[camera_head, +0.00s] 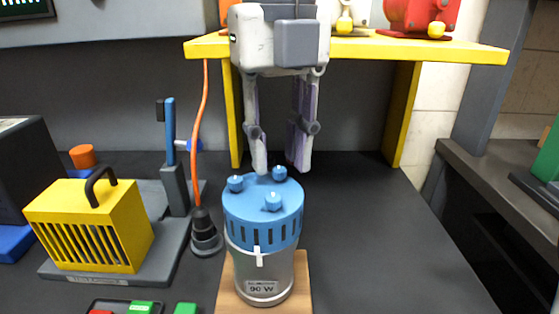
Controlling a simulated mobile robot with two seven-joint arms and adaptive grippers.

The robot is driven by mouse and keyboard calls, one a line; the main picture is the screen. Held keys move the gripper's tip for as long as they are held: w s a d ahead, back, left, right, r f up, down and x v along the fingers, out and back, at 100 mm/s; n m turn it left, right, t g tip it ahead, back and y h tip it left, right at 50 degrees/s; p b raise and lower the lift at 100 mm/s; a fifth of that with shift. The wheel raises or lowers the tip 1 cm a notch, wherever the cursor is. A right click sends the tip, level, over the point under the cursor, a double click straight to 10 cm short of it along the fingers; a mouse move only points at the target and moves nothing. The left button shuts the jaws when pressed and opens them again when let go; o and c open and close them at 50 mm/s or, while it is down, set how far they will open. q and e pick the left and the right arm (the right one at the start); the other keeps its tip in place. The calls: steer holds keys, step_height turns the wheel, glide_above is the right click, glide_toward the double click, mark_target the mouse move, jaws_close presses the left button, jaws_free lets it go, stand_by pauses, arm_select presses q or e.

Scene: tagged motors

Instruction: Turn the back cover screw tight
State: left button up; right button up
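A motor with a blue cover (262,222) and a silver body (262,275) stands upright on a wooden board (301,290). Its label (261,288) reads 90 W. Three blue screws sit on top: one at the back (279,173), one at the left (235,184) and one at the front (273,202). My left gripper (280,168) points down over the cover's back part. Its two fingers are apart, with the back screw showing between their tips. I see no contact with the screw. My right gripper is out of view.
A yellow shelf (455,50) with a red machine (421,15) spans behind my gripper. At left are a yellow caged unit (92,225), a blue-handled lever (170,130) and an orange cable (201,120) to a black plug (205,232). The bench right of the motor is clear.

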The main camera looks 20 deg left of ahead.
arm_select(q)
steer(key=shift+r, duration=3.1)
